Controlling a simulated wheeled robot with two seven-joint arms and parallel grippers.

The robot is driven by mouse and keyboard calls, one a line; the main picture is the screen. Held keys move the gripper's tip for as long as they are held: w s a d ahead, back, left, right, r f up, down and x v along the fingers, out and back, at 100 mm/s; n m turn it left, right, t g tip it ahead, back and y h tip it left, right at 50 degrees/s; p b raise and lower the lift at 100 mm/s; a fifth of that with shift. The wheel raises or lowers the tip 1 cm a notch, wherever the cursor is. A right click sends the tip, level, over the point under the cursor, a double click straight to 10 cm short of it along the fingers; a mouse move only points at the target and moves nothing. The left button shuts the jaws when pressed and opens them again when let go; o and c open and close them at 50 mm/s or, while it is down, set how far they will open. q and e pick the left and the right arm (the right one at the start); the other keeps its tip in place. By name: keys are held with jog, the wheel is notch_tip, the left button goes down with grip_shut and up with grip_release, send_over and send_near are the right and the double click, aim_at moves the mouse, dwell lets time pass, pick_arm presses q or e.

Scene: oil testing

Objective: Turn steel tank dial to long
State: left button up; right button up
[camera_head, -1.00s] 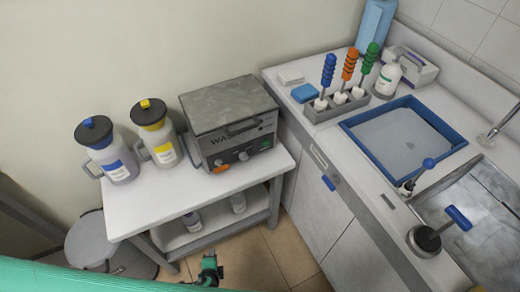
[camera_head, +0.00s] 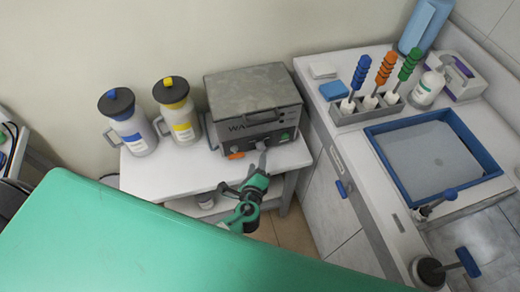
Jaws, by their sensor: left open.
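The steel tank (camera_head: 252,97) is a grey metal box with a handle and partly readable lettering, standing on a white shelf unit. Its front has an orange knob (camera_head: 236,156) at lower left, a dial near the middle and a small green part (camera_head: 285,137) at right. My left gripper (camera_head: 246,173), on a green arm, is open just in front of the tank's lower front. Its right finger overlaps the middle dial and hides much of it. I cannot tell whether it touches, nor read the dial's setting. My right gripper is out of view.
Two jugs with blue (camera_head: 132,124) and yellow (camera_head: 178,112) labels stand left of the tank. The counter at right holds a rack (camera_head: 352,118) of coloured-handled tools, a white bottle (camera_head: 428,88) and a blue-rimmed basin (camera_head: 385,150). The front of the white shelf (camera_head: 160,173) is bare.

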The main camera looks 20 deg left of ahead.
aim_at(260, 149)
pick_arm(q)
jog(key=x, duration=0.6)
jog(key=shift+w+f+p, duration=0.1)
jog(key=shift+w+p, duration=0.2)
jog(key=shift+p, duration=0.1)
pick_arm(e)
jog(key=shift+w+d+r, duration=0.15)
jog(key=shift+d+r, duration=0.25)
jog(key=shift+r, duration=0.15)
